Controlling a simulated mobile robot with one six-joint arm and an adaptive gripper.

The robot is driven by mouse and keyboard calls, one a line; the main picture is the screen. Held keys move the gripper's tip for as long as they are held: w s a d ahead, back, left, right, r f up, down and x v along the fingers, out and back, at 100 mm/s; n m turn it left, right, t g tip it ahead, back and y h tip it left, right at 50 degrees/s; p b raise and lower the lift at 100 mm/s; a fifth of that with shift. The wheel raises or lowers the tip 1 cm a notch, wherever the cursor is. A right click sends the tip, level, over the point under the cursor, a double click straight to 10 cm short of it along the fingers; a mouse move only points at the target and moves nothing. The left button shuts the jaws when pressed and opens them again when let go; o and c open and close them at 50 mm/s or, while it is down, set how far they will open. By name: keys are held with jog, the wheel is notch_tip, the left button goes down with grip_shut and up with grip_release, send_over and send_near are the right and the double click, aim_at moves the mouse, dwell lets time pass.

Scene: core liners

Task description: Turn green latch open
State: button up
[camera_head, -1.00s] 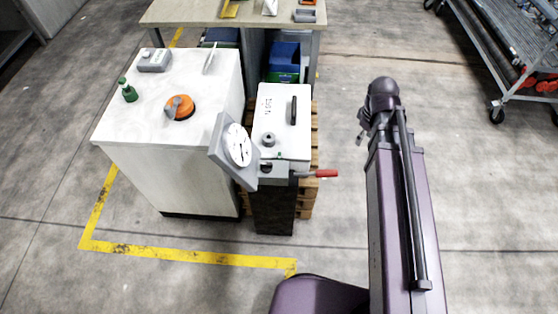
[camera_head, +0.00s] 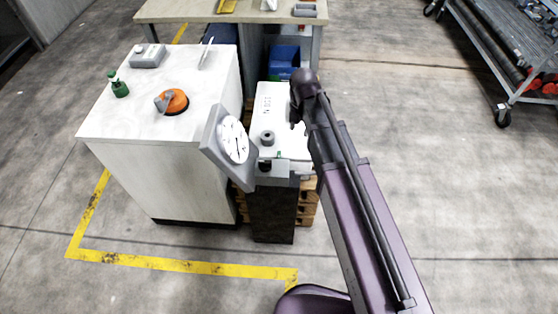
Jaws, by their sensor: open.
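A small green part, which may be the green latch (camera_head: 279,154), shows at the front of the white box (camera_head: 270,100), just right of the round dial gauge (camera_head: 235,140). It is too small to tell its position. My gripper (camera_head: 295,122) is at the end of my dark arm, small in the picture, over the right side of the white box, behind and right of the green part. It is open, and I see nothing held in it. My arm hides the box's right side, including its black handle and the red-handled lever.
A white cabinet (camera_head: 150,165) stands left, with an orange knob (camera_head: 176,103), a green-topped piece (camera_head: 119,85) and a grey box (camera_head: 147,56) on it. A table (camera_head: 185,12) is behind. A metal cart (camera_head: 505,60) stands right. The floor between is clear.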

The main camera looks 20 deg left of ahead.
aim_at(279, 155)
jog(key=a+f+n+b, duration=0.2)
jog(key=a+n, duration=0.4)
jog(key=shift+s+a+f, duration=0.35)
jog(key=shift+f, duration=0.05)
jog(key=shift+f+b, duration=0.25)
jog(key=shift+b, duration=0.05)
notch_tip(279, 155, down, 13)
jog(key=b, duration=1.3)
jog(key=shift+f, duration=0.15)
jog(key=shift+c, duration=0.2)
grip_shut()
